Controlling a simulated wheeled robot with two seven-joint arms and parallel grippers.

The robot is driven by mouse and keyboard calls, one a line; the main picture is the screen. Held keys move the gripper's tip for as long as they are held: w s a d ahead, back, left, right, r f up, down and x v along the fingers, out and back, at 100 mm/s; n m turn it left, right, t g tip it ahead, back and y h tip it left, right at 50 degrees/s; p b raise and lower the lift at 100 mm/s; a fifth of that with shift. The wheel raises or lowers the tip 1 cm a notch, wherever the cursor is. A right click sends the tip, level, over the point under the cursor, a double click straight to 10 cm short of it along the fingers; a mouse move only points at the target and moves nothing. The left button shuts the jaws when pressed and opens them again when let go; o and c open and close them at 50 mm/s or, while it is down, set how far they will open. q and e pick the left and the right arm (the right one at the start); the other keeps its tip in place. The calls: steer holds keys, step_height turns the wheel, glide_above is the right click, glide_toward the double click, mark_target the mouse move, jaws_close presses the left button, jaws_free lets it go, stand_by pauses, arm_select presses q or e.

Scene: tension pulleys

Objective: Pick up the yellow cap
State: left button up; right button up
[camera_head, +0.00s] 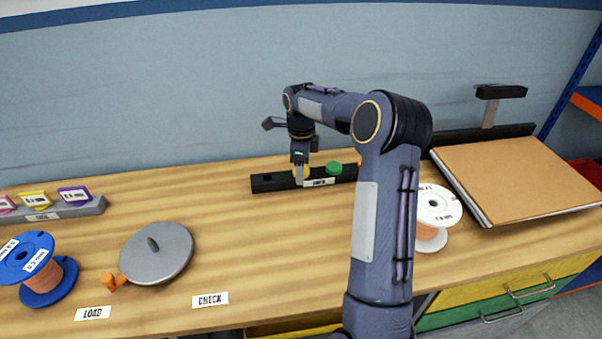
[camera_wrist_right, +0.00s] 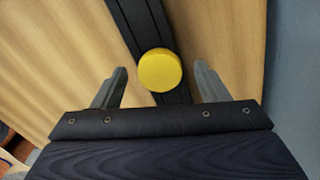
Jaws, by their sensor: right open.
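The yellow cap (camera_wrist_right: 160,70) is a round disc on a dark rack in the right wrist view. In the head view the cap (camera_head: 306,172) is mostly hidden behind my right gripper (camera_head: 300,176). My right gripper (camera_wrist_right: 160,86) is open, with one finger on either side of the cap and a visible gap to each. I cannot tell whether the fingertips are down at the cap's height. My left gripper is not in view.
The black rack (camera_head: 268,183) also holds a green cap (camera_head: 333,168). A grey disc (camera_head: 157,253), a blue spool (camera_head: 45,275) and a white spool (camera_head: 432,210) stand on the table. A cardboard-coloured board (camera_head: 520,175) lies at the right. The table between disc and rack is clear.

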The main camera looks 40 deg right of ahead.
steer(key=c, duration=1.1)
steer(key=shift+o, duration=0.2)
steer(key=shift+r, duration=0.1)
steer(key=shift+r, duration=0.2)
steer(key=r, duration=0.3)
steer(key=shift+s+a+r, duration=0.1)
steer(key=shift+a+r, duration=0.1)
steer(key=shift+a, duration=0.1)
steer(key=s+a+r, duration=0.5)
steer(key=a+r, duration=0.4)
steer(key=a, duration=0.3)
steer(key=shift+s, duration=0.35)
